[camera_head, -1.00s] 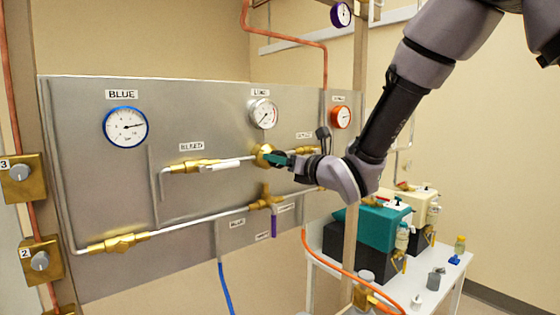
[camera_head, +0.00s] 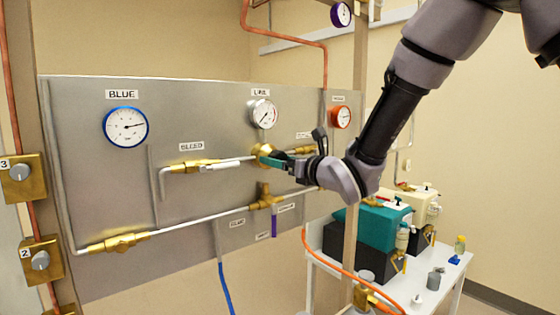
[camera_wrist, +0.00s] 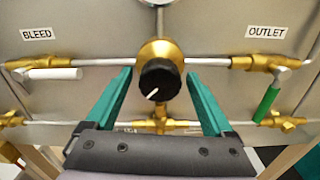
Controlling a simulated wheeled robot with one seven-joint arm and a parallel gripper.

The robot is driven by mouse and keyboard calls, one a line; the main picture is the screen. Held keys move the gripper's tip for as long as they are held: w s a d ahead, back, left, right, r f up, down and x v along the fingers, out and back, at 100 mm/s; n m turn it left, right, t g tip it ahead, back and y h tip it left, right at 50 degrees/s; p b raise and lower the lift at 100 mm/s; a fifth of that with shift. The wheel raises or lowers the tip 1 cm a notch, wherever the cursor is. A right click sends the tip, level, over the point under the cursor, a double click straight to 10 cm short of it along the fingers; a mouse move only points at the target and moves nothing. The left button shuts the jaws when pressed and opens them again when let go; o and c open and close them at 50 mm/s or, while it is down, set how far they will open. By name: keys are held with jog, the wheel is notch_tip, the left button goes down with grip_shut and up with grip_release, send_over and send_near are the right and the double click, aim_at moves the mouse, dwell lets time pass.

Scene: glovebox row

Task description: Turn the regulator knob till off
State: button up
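The regulator is a brass body on the pipe panel, seen in the wrist view (camera_wrist: 160,50) and the head view (camera_head: 263,150). Its round black knob (camera_wrist: 160,82) faces me in the wrist view, with a white pointer mark slanting down and left. My gripper (camera_wrist: 157,76) is open, its teal fingers on either side of the knob. A gap shows between each finger and the knob, so they look apart from it. In the head view my gripper (camera_head: 284,158) is close in front of the regulator and hides the knob.
A white bleed handle (camera_wrist: 55,74) is left of the regulator and a green outlet handle (camera_wrist: 266,103) is right. Brass fittings and a pipe run below. The line gauge (camera_head: 263,114) is above. A white table (camera_head: 440,285) with teal and cream equipment stands at right.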

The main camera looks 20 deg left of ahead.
jog(key=shift+r, duration=0.1)
jog(key=v, duration=1)
jog(key=shift+s+d, duration=0.2)
jog(key=shift+d, duration=0.1)
dwell(0.3)
